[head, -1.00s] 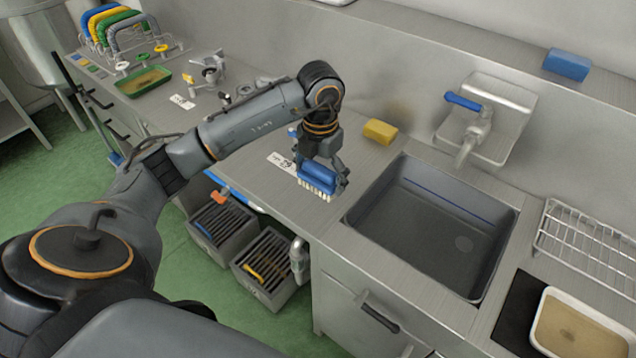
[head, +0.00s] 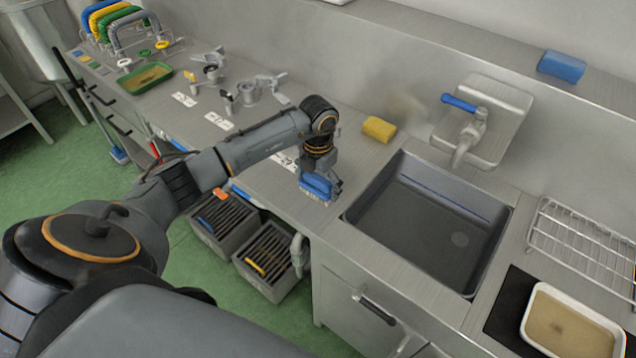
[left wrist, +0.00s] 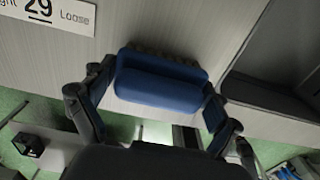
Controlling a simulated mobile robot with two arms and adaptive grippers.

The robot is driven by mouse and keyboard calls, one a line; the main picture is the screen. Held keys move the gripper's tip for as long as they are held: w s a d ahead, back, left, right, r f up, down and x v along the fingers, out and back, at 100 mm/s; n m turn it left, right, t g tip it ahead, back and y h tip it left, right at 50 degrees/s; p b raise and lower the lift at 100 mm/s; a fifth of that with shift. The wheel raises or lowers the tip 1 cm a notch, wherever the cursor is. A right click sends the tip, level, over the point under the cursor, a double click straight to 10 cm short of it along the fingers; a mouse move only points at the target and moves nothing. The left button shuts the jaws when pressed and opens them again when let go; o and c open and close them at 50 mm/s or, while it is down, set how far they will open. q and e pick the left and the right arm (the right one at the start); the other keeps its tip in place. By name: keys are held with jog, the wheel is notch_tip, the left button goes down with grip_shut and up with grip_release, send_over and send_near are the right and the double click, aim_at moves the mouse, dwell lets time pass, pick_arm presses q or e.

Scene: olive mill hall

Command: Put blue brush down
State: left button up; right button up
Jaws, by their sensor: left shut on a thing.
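The blue brush (head: 318,186) is in my left gripper (head: 320,184), at the counter's front edge just left of the sink. In the left wrist view the brush (left wrist: 160,82) lies across between the two fingers of my left gripper (left wrist: 150,95), which are shut on its ends. Its bristles point away from the wrist and are partly hidden by the blue body. The brush is close to the steel counter (head: 345,160); I cannot tell if it touches. My right gripper is in neither view.
The empty sink (head: 430,220) is right of the brush. A yellow sponge (head: 379,129) lies behind it. A white label (left wrist: 50,14) reading 29 and "Loose" is on the counter. Grey slotted bins (head: 268,262) stand on the floor below. A wire rack (head: 585,240) is far right.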

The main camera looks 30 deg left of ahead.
aim_at(318, 178)
pick_arm(q)
jog(key=shift+f, duration=0.2)
jog(key=o, duration=1)
jog(key=shift+r, duration=0.1)
jog(key=shift+r, duration=0.55)
notch_tip(318, 178, up, 11)
jog(key=b, duration=0.3)
jog(key=shift+r, duration=0.15)
